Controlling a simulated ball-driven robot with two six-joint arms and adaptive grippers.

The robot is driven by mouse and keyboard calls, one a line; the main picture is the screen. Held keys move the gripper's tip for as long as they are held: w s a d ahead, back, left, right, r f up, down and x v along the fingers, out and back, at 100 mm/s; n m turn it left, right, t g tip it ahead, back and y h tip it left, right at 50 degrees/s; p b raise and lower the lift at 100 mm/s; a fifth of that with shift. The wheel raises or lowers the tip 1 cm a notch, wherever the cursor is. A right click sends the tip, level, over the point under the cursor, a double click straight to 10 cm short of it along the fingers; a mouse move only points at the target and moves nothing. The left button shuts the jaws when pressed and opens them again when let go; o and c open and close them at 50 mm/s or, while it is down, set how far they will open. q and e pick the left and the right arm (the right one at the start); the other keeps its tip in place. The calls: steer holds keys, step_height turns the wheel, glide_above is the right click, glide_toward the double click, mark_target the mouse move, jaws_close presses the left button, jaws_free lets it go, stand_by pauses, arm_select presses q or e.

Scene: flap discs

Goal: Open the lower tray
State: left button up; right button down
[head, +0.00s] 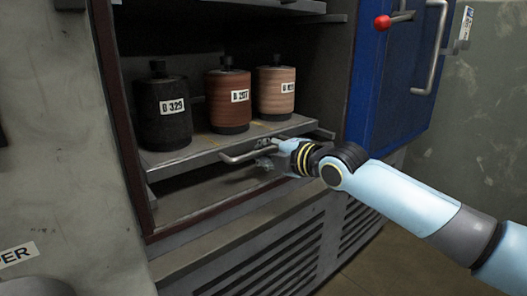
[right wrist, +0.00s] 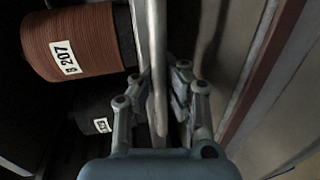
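The lower tray (head: 190,155) is a grey shelf in the cabinet, carrying three stacks of flap discs. Its bar handle (head: 236,157) runs along the front edge. My right gripper (head: 268,152) is at the right part of this handle. In the right wrist view the handle bar (right wrist: 157,95) passes between the fingers of my right gripper (right wrist: 159,82). The fingers are drawn in close on both sides of the bar, and they look shut on it. Exact finger contact is hard to see. My left gripper is not in view.
A black stack (head: 161,112), a red-brown stack (head: 228,100) and a tan stack (head: 276,92) stand upright on the tray. A blue door (head: 390,85) with a handle and red knob stands open at right. The floor (head: 400,235) in front is clear.

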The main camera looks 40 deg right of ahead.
steer(key=shift+s+r+p, duration=0.1)
steer(key=shift+s+p, duration=0.25)
arm_select(q)
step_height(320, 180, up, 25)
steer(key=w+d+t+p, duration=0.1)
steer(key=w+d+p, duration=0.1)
steer(key=p, duration=2.3)
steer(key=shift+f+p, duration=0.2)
steer(key=shift+p, duration=0.1)
arm_select(e)
steer(key=f+v, duration=0.3)
steer(key=v, duration=1.5)
steer(key=s+f+v, duration=0.1)
steer(key=f+v, duration=0.3)
steer(key=v, duration=1.4)
steer(key=shift+s+f, duration=0.2)
steer(key=shift+s, duration=0.35)
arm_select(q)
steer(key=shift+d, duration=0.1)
arm_select(e)
steer(key=shift+a, duration=0.1)
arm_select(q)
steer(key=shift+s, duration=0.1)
arm_select(e)
steer(key=c, duration=1.3)
jaws_free()
steer(key=shift+c, duration=0.2)
